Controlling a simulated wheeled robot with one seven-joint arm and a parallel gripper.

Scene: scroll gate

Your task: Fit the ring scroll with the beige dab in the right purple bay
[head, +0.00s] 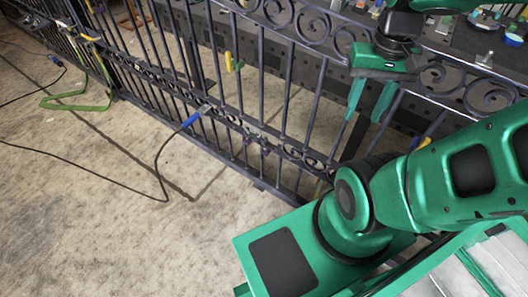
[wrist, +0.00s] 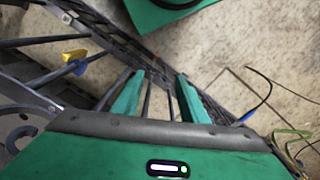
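The dark metal gate (head: 285,50) runs across the head view, with a row of ring scrolls along its top and a narrow lower band of smaller scrollwork. Small purple marks (head: 264,150) show on the lower band; I cannot make out the bay edges. I cannot pick out a ring scroll with a beige dab for certain. My gripper (head: 370,102) is open beside the gate's upper right part, fingers pointing down. In the wrist view my gripper (wrist: 160,98) shows nothing held between its fingers, with gate bars behind them.
A yellow clamp (head: 230,62) hangs on the gate. A blue-handled tool (head: 191,120) with a black cable touches the lower band. A green strap (head: 75,102) lies at left. A workbench (head: 455,38) with small items stands behind. The concrete floor in front is mostly clear.

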